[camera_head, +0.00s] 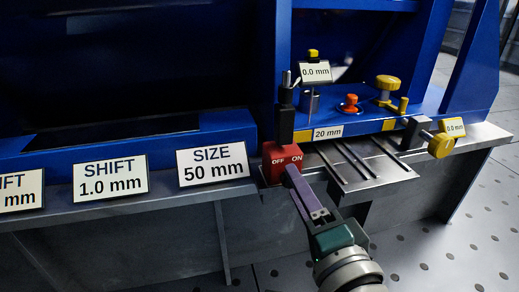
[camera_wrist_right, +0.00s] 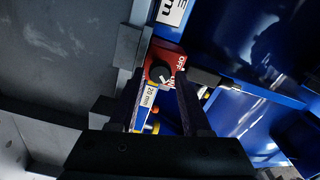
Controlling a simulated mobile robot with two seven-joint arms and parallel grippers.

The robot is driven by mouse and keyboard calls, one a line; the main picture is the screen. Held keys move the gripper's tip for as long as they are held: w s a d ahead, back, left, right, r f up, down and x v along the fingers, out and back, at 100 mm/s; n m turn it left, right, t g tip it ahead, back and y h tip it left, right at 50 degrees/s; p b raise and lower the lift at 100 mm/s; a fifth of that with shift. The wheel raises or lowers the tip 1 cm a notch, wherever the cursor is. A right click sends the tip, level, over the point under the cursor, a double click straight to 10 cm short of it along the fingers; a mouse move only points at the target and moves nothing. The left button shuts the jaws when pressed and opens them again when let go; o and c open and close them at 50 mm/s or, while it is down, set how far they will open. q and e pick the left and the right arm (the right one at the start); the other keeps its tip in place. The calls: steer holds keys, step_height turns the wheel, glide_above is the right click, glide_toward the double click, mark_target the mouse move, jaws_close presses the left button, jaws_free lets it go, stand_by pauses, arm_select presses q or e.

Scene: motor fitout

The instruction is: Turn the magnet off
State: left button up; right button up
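The magnet base is a small red block (camera_head: 281,160) marked OFF and ON, at the front edge of the metal ledge, with a black post rising behind it. The red block also shows in the right wrist view (camera_wrist_right: 171,56), with a round black knob (camera_wrist_right: 159,71) bearing a white mark on its face. I cannot tell for sure which word the mark points at. My right gripper (camera_head: 292,174) reaches the front of the block and hides the knob in the head view. In the right wrist view its fingers (camera_wrist_right: 161,80) are apart, one on each side of the knob; contact is unclear. My left gripper is not in view.
Label plates read SIZE 50 mm (camera_head: 213,164), SHIFT 1.0 mm (camera_head: 111,180) and 20 mm (camera_head: 328,132). A slotted metal plate (camera_head: 363,172) lies right of the block. Yellow knobs (camera_head: 440,146) and an orange knob (camera_head: 350,102) stand farther right. The blue frame (camera_head: 205,137) rises behind.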

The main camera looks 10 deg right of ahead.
steer(key=shift+o, duration=1.3)
steer(key=s+p, duration=0.4)
steer(key=s, duration=0.6)
steer(key=shift+d, duration=0.2)
